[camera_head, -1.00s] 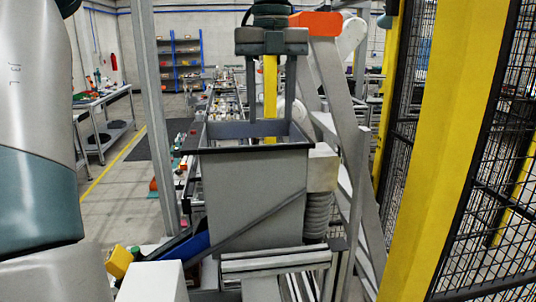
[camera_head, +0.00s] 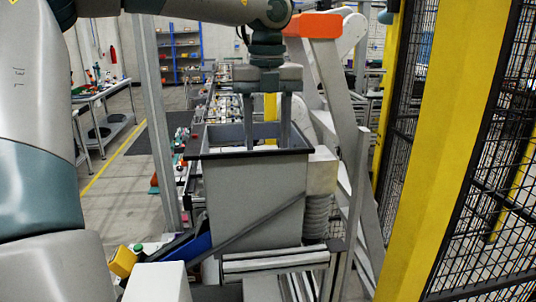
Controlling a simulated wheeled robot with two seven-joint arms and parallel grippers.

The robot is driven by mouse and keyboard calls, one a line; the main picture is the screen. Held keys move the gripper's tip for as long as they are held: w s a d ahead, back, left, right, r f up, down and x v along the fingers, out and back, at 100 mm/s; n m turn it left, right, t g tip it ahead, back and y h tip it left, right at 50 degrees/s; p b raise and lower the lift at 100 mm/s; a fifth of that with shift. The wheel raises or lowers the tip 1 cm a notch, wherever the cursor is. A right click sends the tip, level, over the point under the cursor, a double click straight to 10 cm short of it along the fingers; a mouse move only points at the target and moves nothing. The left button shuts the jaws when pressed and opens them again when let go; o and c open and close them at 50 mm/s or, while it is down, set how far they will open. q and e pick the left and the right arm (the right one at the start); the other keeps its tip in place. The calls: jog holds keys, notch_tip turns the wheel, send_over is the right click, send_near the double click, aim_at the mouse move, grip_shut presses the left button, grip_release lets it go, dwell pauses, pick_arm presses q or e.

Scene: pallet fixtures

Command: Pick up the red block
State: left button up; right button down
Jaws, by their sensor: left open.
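My left gripper (camera_head: 267,143) hangs pointing down over the tall grey bin (camera_head: 250,205) with the dark rim. It is open, and its two fingers reach down into the bin's mouth. No red block can be made out; the front wall hides the bin's floor and anything low inside. My right gripper is not in view.
A yellow post and black mesh fence (camera_head: 490,190) close off the right. A grey slanted frame (camera_head: 345,125) with an orange part (camera_head: 314,25) stands just behind the bin. A workbench (camera_head: 105,110) stands at the back left, with open floor before it.

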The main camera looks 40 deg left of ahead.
pick_arm(q)
jog(key=shift+f, duration=0.9)
jog(key=c, duration=1.1)
